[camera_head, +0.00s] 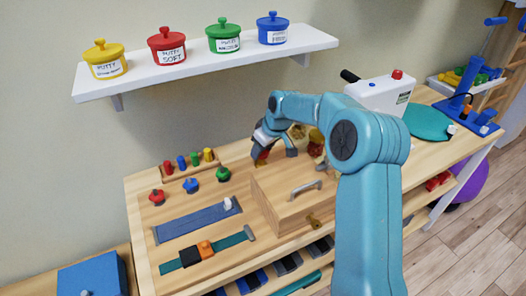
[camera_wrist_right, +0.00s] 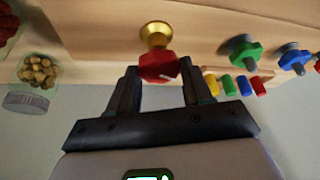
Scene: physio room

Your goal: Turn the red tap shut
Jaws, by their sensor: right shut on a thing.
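The red tap (camera_wrist_right: 159,67) shows in the right wrist view, a red knob on a brass stem fixed to a wooden surface. My right gripper (camera_wrist_right: 158,82) has one dark finger on each side of the knob and is shut on it. In the head view my right gripper (camera_head: 264,148) reaches down behind the wooden box, and a bit of red (camera_head: 262,157) shows beneath it. The gripper and arm hide most of the tap there. My left gripper is in neither view.
A wooden box with a metal handle (camera_head: 306,187) stands in front of the gripper. Red (camera_head: 157,197), blue (camera_head: 192,187) and green (camera_head: 222,174) knobs sit to its left. A white shelf (camera_head: 210,67) with putty pots hangs above. A jar (camera_wrist_right: 38,72) is close by.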

